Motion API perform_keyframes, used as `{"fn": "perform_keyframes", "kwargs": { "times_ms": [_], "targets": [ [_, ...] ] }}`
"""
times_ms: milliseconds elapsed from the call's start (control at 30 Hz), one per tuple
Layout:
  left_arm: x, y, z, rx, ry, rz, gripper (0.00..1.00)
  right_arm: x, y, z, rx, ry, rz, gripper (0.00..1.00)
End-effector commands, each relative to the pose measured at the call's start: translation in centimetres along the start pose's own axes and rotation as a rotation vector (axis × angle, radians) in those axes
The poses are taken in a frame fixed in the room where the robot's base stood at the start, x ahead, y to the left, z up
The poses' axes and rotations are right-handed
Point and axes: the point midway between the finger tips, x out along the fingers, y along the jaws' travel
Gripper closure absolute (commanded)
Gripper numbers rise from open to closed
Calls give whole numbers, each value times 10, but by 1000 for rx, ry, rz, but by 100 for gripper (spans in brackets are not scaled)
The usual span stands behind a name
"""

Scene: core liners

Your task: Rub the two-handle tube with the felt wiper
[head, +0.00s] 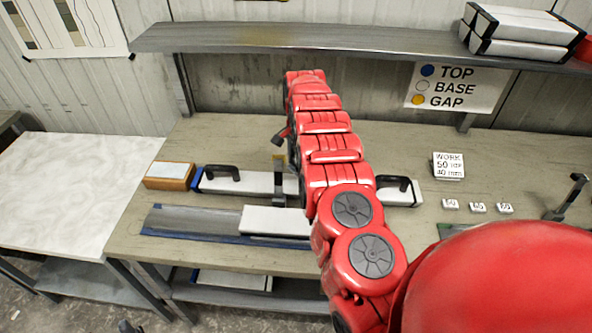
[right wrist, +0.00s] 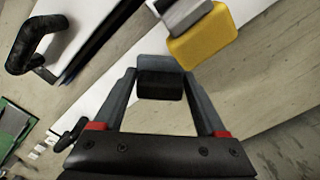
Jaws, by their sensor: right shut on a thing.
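The two-handle tube is a long white box-shaped piece with a black handle (head: 222,173) near its left end and another (head: 393,183) near its right end. It lies across the bench, and its middle is partly hidden by my right arm. In the right wrist view the tube's white surface (right wrist: 85,110) lies beyond the fingers. My right gripper (right wrist: 160,88) is shut on a small dark block with a grey plate, which looks like the felt wiper (right wrist: 160,84). It is above or near the tube; contact cannot be told. My left gripper is not recognisable.
A clamp with a yellow pad (right wrist: 200,35) stands at the tube's middle. A wood block with a white top (head: 168,175) sits at the tube's left end. A white bar on a blue-edged tray (head: 170,222) lies in front. Small labels (head: 478,207) are at right.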

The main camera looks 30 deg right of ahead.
Motion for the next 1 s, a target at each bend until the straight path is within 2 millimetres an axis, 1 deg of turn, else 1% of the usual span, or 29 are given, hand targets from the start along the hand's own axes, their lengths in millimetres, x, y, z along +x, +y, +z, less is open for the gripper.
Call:
{"fn": "perform_keyframes", "kwargs": {
  "times_ms": [100, 267, 767, 867, 1000],
  "targets": [
    [-1, 0, 0, 0, 0, 0, 50, -11, 1, -5, 0, 0, -1, 87],
    [-2, 0, 0, 0, 0, 0, 50, -20, 2, -8, 0, 2, -2, 87],
    [-1, 0, 0, 0, 0, 0, 50, -21, 2, -8, 0, 1, -1, 87],
    [3, 0, 0, 0, 0, 0, 50, -25, 2, -8, -1, 1, -2, 87],
    [19, -1, -3, 0, 0, 0, 50, -41, 2, -8, -1, 1, -1, 87]
  ]
}}
